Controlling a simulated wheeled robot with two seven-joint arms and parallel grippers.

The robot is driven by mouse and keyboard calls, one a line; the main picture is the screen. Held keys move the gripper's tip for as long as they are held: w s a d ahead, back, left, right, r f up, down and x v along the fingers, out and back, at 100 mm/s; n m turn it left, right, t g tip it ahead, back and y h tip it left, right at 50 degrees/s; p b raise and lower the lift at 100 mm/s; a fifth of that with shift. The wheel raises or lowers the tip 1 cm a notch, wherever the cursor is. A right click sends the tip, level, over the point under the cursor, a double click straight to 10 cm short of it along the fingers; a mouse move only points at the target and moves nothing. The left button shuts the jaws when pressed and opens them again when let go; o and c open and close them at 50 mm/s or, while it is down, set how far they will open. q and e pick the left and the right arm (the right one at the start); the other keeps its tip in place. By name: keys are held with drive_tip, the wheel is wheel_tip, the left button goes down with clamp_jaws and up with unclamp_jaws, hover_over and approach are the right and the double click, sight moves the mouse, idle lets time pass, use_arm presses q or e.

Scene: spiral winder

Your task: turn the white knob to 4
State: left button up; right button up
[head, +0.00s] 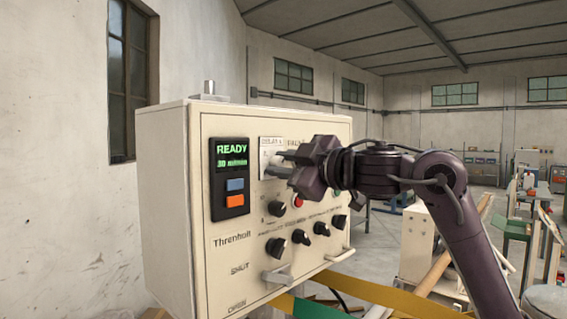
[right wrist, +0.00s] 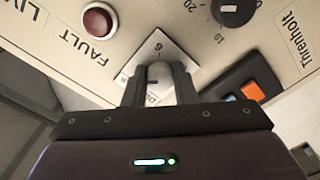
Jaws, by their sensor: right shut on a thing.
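The white knob (right wrist: 159,73) sits on a white dial plate (right wrist: 143,52) marked "DELAY" on the cream control box (head: 165,200). My right gripper (head: 277,164) reaches in from the right and is shut on the knob. In the right wrist view its two dark fingers (right wrist: 160,88) lie on either side of the knob. One digit and a short mark show on the plate above the knob; the other numbers are hidden and I cannot tell the setting. In the head view the gripper hides the knob. My left gripper is in neither view.
A display panel (head: 230,178) reading "READY", with blue and orange buttons, is left of the dial. Below it are a red button (head: 298,200) and several black knobs (head: 275,247). Light handles (head: 277,278) jut from the lower panel. Benches stand at right.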

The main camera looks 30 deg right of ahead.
drive_tip(key=shift+f, duration=0.1)
idle(0.5)
drive_tip(key=o, duration=1)
drive_tip(key=shift+s+d+b, duration=0.25)
drive_tip(key=shift+s+b, duration=0.15)
drive_tip(key=shift+s, duration=0.1)
drive_tip(key=b+v, duration=0.2)
drive_tip(key=v, duration=0.4)
drive_tip(key=shift+s, duration=0.35)
drive_tip(key=shift+d, duration=0.15)
